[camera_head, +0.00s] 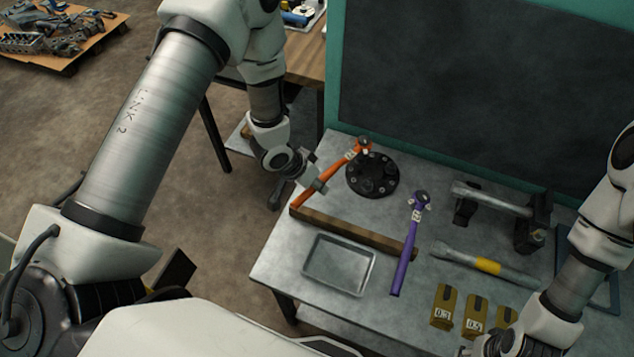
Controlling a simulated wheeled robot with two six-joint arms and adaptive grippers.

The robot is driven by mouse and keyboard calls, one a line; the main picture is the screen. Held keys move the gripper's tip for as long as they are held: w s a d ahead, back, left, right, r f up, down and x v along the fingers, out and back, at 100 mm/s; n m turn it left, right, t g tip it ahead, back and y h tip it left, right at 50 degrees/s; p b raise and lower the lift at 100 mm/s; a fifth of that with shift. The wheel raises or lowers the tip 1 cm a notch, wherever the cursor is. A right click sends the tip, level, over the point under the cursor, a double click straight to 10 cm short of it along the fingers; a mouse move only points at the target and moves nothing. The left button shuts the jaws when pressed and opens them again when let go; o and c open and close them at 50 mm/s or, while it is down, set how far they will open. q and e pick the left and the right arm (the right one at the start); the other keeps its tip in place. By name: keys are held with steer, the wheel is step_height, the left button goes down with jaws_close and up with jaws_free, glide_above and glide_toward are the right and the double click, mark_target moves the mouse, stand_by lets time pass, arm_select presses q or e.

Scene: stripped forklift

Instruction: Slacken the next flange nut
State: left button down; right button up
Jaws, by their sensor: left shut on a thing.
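An orange ratchet wrench (334,168) is in my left gripper (316,182), which is shut on its handle. The wrench slants up and right, and its head is at the far edge of a round black flange (372,185) on the table. Several nuts stand on the flange; the nut under the head is hidden, and I cannot tell whether the head is seated on it. My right gripper (490,346) is at the bottom edge, cut off by the frame, above the front right of the table. Whether it is open does not show.
A purple ratchet wrench (406,255) lies right of the flange, by a wooden bar (350,232). A grey tray (318,283) is at the front left. A yellow-banded bar (487,265), several yellow boxes (441,305) and a metal stand (527,234) fill the right. A dark panel (480,80) rises behind.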

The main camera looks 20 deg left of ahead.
arm_select(q)
steer(key=shift+f+b, duration=0.7)
steer(key=shift+f, duration=0.5)
arm_select(e)
steer(key=shift+f, duration=0.8)
